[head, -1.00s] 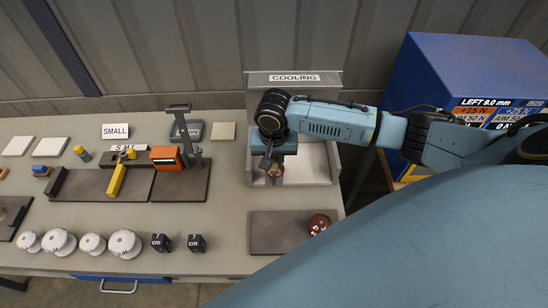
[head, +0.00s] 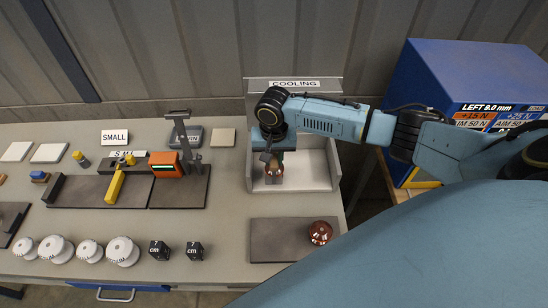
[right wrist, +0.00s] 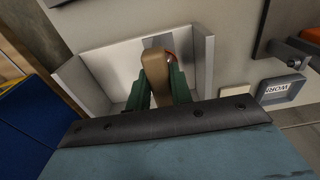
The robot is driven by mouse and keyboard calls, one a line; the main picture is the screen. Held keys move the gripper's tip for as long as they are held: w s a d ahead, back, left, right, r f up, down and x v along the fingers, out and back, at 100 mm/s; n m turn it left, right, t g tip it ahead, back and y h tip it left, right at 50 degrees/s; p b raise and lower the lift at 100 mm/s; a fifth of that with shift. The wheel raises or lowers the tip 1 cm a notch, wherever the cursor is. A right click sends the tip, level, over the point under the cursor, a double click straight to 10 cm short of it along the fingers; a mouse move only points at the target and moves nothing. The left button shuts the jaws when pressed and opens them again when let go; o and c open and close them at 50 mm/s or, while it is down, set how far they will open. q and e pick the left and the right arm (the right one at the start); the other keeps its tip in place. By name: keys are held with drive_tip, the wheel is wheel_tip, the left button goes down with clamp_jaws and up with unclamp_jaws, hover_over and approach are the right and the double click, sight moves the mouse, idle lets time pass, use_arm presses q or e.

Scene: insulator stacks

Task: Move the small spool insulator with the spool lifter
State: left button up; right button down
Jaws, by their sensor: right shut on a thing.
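My right gripper (head: 273,154) is over the open grey cooling bay (head: 318,172), pointing down. In the right wrist view its green fingers (right wrist: 158,90) are shut on a tan, handle-like piece (right wrist: 156,68), which looks like the spool lifter. In the head view a small brown spool-like piece (head: 274,176) shows just below the gripper, inside the bay's outline. A bit of red shows behind the tan piece in the wrist view. I cannot tell whether the brown piece touches the bay floor. My left gripper is not in view.
A dark mat (head: 275,240) in front of the bay carries a glossy brown round insulator (head: 320,233). Left of it stand two black cubes (head: 159,250) and several white spools (head: 122,251). An orange-and-yellow fixture (head: 165,164) is further back. A blue cabinet (head: 440,75) stands right.

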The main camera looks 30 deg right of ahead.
drive_tip(key=shift+w+f, duration=0.15)
drive_tip(key=shift+f, duration=0.3)
drive_tip(key=shift+d+f+b, duration=0.1)
drive_tip(key=shift+f+b, duration=0.5)
drive_tip(key=shift+b, duration=0.75)
drive_tip(key=shift+s+a+r+p, duration=0.1)
drive_tip(key=shift+s+a+p, duration=0.2)
drive_tip(key=shift+s+p, duration=0.35)
drive_tip(key=shift+s+a+p, duration=0.3)
drive_tip(key=shift+s+p, duration=0.1)
drive_tip(key=shift+p, duration=0.45)
drive_tip(key=shift+s+a, duration=1.3)
drive_tip(key=shift+s, duration=0.85)
wheel_tip(320, 180, up, 7)
drive_tip(key=shift+p, duration=0.4)
